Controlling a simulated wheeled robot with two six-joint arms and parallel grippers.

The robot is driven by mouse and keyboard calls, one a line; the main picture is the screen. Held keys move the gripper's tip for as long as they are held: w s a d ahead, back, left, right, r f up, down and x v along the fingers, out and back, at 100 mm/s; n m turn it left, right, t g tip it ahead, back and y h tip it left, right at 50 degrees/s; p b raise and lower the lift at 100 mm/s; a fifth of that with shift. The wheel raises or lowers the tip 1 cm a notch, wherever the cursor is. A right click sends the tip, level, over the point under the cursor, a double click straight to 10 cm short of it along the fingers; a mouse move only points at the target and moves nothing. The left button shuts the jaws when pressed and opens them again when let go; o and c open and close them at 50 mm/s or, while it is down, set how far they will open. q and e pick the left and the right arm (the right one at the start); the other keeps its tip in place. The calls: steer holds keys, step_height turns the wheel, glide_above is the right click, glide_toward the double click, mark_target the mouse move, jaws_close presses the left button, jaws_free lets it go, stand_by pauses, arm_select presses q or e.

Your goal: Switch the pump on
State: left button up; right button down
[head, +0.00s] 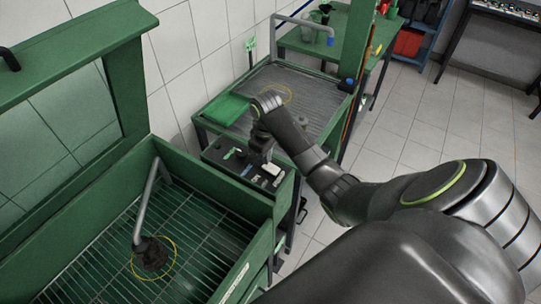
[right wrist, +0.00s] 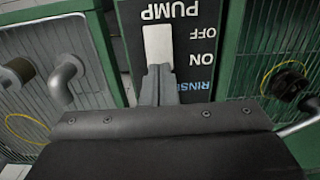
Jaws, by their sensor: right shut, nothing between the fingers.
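The pump switch is a pale rocker on a dark control panel (head: 222,151); in the right wrist view the switch (right wrist: 158,44) sits beside upside-down lettering "PUMP", "OFF" and "ON". In the head view a pale switch (head: 271,169) shows close by my right gripper (head: 264,157). My right gripper is shut and empty, pointing down at the panel. In the right wrist view its closed fingertips (right wrist: 157,72) overlap the near edge of the pale switch, on the side of "ON". I cannot tell if they touch. My left gripper is not in view.
A green wash tank (head: 262,207) with a wire grid, a bent spout and an open lid stands at the left. A second green basin (head: 318,88) with a grey grid lies behind the panel. Tiled floor (head: 400,120) is clear to the right.

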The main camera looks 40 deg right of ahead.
steer(key=shift+f+b, duration=0.35)
steer(key=shift+f, duration=0.6)
stand_by(0.3)
step_height(320, 180, up, 5)
steer(key=p, duration=0.6)
steer(key=shift+r, duration=1)
